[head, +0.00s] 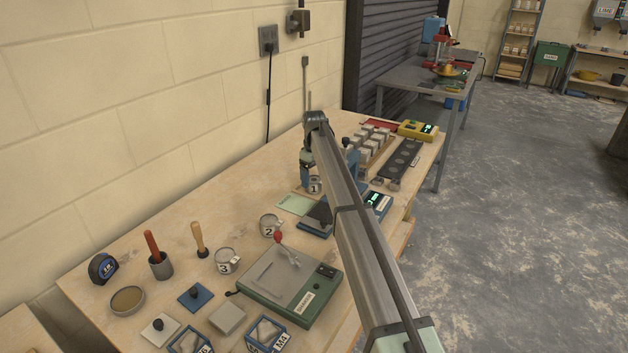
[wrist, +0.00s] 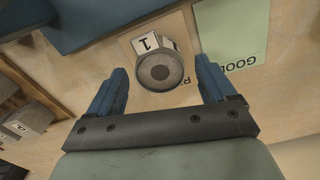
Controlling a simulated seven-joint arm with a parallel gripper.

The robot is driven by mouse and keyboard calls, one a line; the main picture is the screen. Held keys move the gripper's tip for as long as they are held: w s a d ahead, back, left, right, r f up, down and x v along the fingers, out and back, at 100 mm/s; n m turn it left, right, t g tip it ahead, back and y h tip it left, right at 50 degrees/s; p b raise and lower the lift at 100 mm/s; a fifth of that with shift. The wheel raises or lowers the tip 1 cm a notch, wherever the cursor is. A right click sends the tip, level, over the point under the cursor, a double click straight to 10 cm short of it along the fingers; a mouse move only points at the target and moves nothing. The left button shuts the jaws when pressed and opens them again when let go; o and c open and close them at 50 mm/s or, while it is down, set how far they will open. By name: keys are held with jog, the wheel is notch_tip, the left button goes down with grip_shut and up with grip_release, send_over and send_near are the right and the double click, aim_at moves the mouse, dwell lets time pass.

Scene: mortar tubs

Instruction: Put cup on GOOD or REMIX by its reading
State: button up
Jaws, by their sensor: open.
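Cup 1 (wrist: 162,72), a grey round cup with a white "1" tag, stands over a tan card (wrist: 186,42) in the wrist view. Only an "R" of the card's lettering shows; the cup hides the rest. My gripper (wrist: 160,68) is open, its blue fingers on either side of the cup with gaps visible. The pale green GOOD card (wrist: 238,32) lies beside the tan card. In the head view cup 1 (head: 314,187) shows below my gripper (head: 308,172), behind the green card (head: 294,205). A device with a lit green display (head: 375,200) stands right of it; its reading is too small to tell.
Cup 2 (head: 269,226) and cup 3 (head: 227,261) stand nearer on the bench, by a green-based machine (head: 290,288). Wooden-handled tools, a tape measure (head: 103,268) and blue-framed moulds fill the front. A rack of pale blocks (head: 372,146) stands beyond my gripper.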

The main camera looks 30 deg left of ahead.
aim_at(315, 179)
notch_tip(315, 179, up, 10)
jog(key=shift+r, duration=0.25)
jog(key=shift+w+d, duration=0.1)
dwell(0.5)
